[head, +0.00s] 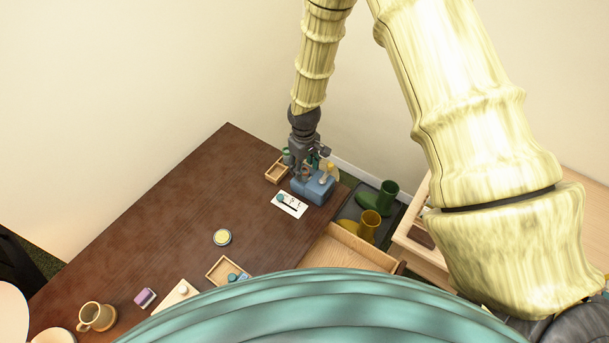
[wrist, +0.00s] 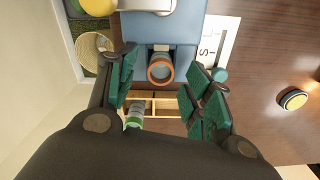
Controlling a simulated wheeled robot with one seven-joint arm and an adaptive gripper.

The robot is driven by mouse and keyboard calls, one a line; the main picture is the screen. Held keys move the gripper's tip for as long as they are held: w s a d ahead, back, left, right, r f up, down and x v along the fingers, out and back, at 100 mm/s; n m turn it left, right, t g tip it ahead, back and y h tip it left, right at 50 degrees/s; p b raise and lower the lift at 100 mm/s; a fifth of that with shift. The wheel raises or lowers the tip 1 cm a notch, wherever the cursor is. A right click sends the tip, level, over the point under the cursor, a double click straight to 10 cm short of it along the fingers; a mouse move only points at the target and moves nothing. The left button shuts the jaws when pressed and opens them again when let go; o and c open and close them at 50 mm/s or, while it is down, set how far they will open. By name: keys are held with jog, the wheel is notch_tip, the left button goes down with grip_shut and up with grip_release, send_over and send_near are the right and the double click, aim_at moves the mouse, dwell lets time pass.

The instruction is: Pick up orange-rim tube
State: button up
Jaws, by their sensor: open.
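The orange-rim tube (wrist: 160,67) shows in the wrist view as a grey cylinder with an orange ring at its mouth, close against a blue block (wrist: 182,30). My gripper (wrist: 165,88) is open, with one green-padded finger on either side of the tube in the picture. The tube appears between the fingers with gaps on both sides; I cannot tell the depth. In the head view my gripper (head: 305,170) hangs over the blue block (head: 312,190) at the table's far end, and I cannot make out the tube there.
A small wooden tray (head: 268,176) and a green-banded tube (wrist: 134,116) are beside the block. A white card (head: 290,205) lies in front. Green (head: 388,193) and yellow (head: 369,224) boots stand off the table's right edge. The table's middle is mostly clear.

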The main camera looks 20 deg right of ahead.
jog(key=shift+c, duration=0.2)
jog(key=c, duration=0.9)
jog(key=shift+r, duration=0.1)
